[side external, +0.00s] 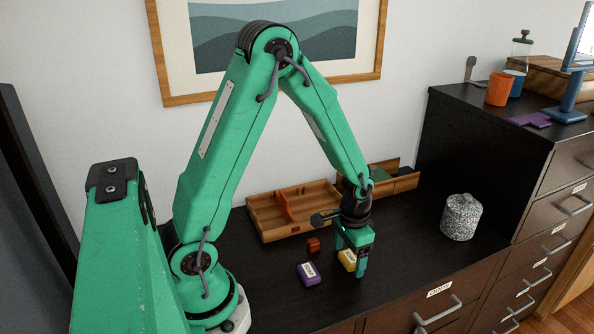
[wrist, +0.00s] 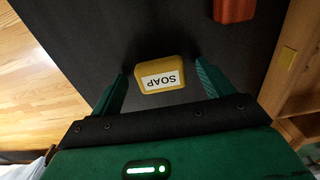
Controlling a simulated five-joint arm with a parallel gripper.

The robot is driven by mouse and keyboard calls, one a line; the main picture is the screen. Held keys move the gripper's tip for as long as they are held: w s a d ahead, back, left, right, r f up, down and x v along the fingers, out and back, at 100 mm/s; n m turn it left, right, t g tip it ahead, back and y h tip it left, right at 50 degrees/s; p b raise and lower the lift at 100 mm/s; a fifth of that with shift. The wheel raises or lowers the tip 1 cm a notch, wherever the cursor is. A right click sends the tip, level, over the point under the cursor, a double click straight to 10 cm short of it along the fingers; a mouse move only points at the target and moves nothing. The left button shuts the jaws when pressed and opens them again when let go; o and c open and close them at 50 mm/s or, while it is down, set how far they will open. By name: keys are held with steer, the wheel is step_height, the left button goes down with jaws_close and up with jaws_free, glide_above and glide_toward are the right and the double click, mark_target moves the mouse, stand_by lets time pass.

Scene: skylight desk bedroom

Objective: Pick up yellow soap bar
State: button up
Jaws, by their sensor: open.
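The yellow soap bar (side external: 347,260) lies on the dark desk top, partly behind my gripper in the side view. In the wrist view the soap bar (wrist: 162,74) shows a white label reading SOAP. My gripper (side external: 355,262) points down at the bar. In the wrist view my gripper (wrist: 160,85) is open, with one green finger on each side of the bar. A gap shows between the bar and each finger. How high the fingertips are above the desk is hard to tell.
A purple labelled bar (side external: 308,273) lies left of the yellow one. A small red-brown block (side external: 313,244) sits behind, also in the wrist view (wrist: 235,9). A wooden tray (side external: 270,236) stands at the back, a speckled jar (side external: 461,217) at right. The desk's front edge is close.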

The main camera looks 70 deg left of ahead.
mark_target(349, 257)
steer(key=shift+c, duration=0.2)
steer(key=c, duration=1)
steer(key=shift+r, duration=0.2)
steer(key=shift+c, duration=0.2)
steer(key=shift+r, duration=0.85)
step_height(349, 257, up, 2)
steer(key=shift+r, duration=0.1)
steer(key=s+d+r, duration=0.5)
steer(key=d+r, duration=0.1)
steer(key=d, duration=0.4)
steer(key=shift+d+r, duration=0.3)
steer(key=shift+r, duration=0.1)
